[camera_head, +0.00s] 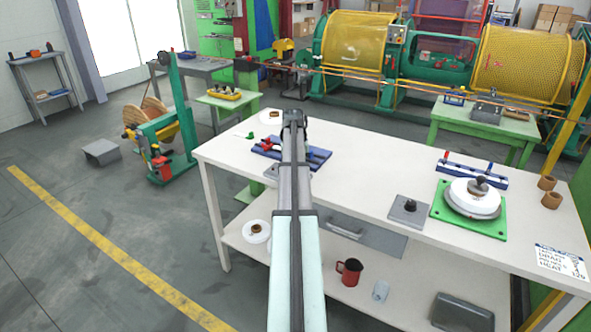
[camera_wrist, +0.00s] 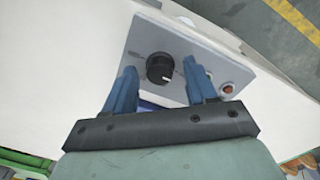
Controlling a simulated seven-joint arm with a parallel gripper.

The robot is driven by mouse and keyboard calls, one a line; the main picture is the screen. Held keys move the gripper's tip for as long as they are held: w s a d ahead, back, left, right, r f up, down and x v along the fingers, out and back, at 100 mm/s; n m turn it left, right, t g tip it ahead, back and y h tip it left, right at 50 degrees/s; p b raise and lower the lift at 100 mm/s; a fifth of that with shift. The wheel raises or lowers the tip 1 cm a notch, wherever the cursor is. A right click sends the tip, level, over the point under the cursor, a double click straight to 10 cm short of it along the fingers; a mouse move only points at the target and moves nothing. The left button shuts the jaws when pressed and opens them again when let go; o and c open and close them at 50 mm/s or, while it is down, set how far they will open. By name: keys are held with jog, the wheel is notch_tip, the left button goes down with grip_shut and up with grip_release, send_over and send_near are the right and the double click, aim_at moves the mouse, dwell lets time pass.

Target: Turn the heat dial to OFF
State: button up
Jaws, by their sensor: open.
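In the wrist view, a round black dial (camera_wrist: 160,68) with a white pointer mark sits on a light grey control panel (camera_wrist: 205,62). The mark points toward the lower right of the picture. My gripper (camera_wrist: 160,65) is open, with one blue finger on each side of the dial. I cannot tell whether either finger touches it. Small lettering beside the dial is too blurred to read. In the head view, my gripper (camera_head: 293,116) is over the white workbench (camera_head: 365,160), and my arm hides most of what lies beneath.
A small orange lamp (camera_wrist: 228,88) is on the panel near the right finger. A blue rack (camera_head: 315,158) lies beside my arm. A grey plate with a black knob (camera_head: 409,210) and a green base with white discs (camera_head: 470,223) stand farther right. The bench between is clear.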

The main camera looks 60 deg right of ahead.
notch_tip(320, 180, up, 14)
jog(key=shift+w+a, duration=0.15)
jog(key=shift+w, duration=0.05)
dwell(0.4)
jog(key=shift+f, duration=0.15)
dwell(0.4)
